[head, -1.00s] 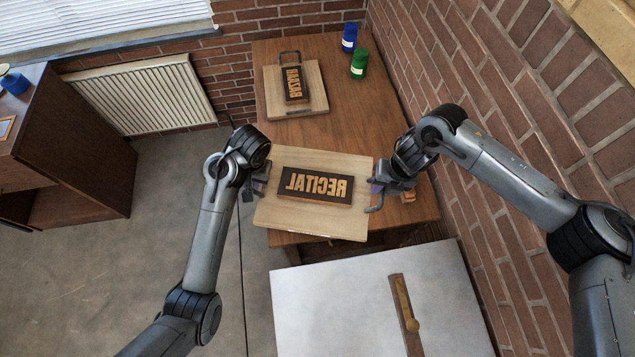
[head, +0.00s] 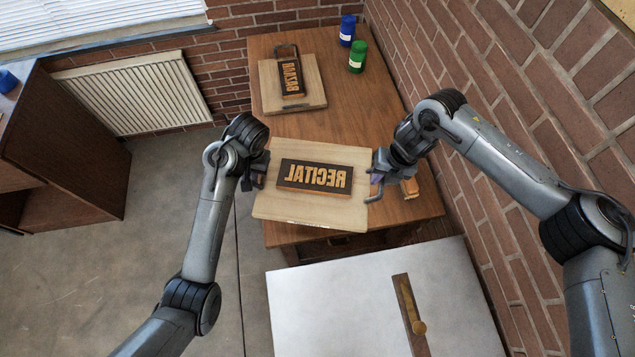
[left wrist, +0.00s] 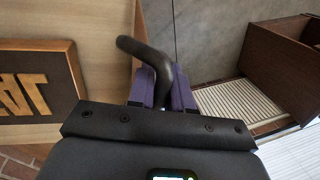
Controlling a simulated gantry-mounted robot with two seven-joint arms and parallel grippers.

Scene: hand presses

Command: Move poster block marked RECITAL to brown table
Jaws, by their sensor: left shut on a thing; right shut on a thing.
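The poster block marked RECITAL (head: 314,176), dark with raised mirrored tan letters on a pale wooden board (head: 300,213), is over the near part of the brown table (head: 330,124). I cannot tell whether the board touches the tabletop. My left gripper (head: 262,170) is at the board's left edge, and my right gripper (head: 374,178) is at its right edge. In the left wrist view, the purple-padded fingers of my left gripper (left wrist: 160,86) are shut on a dark curved handle (left wrist: 140,48) beside the board; part of the block (left wrist: 45,80) shows at left.
A second board with a block marked BAZAAR (head: 290,76) lies at the table's far end. A blue jar (head: 347,31) and a green jar (head: 357,57) stand at the back right. A white table (head: 340,300) is in front, and a brick wall runs along the right.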

